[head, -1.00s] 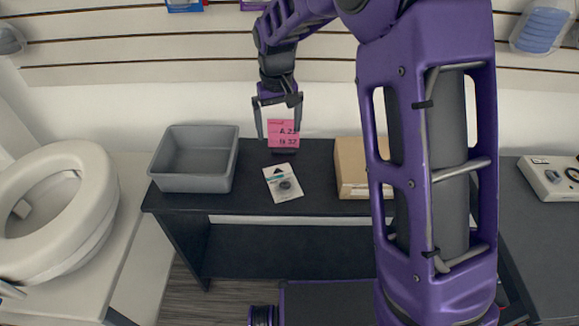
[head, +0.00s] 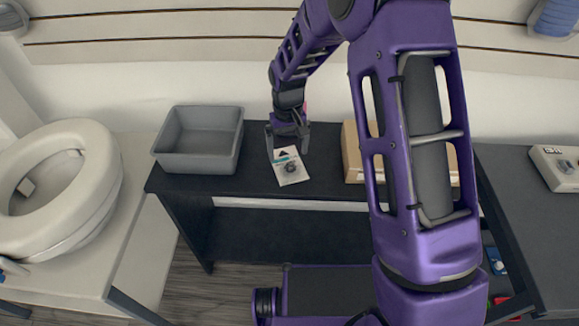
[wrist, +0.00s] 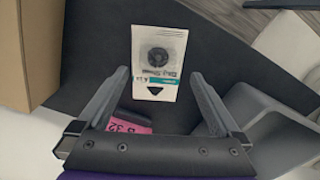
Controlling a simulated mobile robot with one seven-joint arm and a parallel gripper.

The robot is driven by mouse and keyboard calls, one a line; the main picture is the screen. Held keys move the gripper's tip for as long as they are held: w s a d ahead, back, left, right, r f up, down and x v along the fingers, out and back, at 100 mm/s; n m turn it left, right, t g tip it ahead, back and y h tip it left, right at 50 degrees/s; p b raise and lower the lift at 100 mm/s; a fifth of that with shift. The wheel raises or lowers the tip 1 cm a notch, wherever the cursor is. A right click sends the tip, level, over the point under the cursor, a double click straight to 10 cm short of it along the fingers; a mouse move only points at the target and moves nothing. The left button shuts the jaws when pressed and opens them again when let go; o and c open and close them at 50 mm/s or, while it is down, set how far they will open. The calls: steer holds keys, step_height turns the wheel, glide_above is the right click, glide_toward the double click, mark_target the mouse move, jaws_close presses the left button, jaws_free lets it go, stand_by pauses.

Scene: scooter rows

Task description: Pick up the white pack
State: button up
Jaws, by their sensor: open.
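The white pack (head: 290,166) is a flat white card with a dark round item and a teal patch. It lies on the dark table (head: 228,187), between the grey bin and the cardboard box. It also shows whole in the wrist view (wrist: 158,63), just beyond the fingertips and roughly centred between them. My gripper (head: 287,150) is open and empty, low over the pack's back end in the head view. In the wrist view its two fingers (wrist: 161,78) are spread wide. I cannot tell the exact height of the fingertips above the table.
A grey bin (head: 200,168) stands left of the pack. A cardboard box (head: 352,160) stands to its right, partly behind my arm. A pink label (wrist: 126,122) on a dark holder sits close by the fingers. A toilet seat (head: 100,190) is far left.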

mark_target(289, 161)
steer(key=f, duration=0.5)
steer(key=shift+w+d+b, duration=0.1)
steer(key=shift+d+b, duration=0.1)
steer(key=shift+b, duration=0.1)
steer(key=c, duration=1.4)
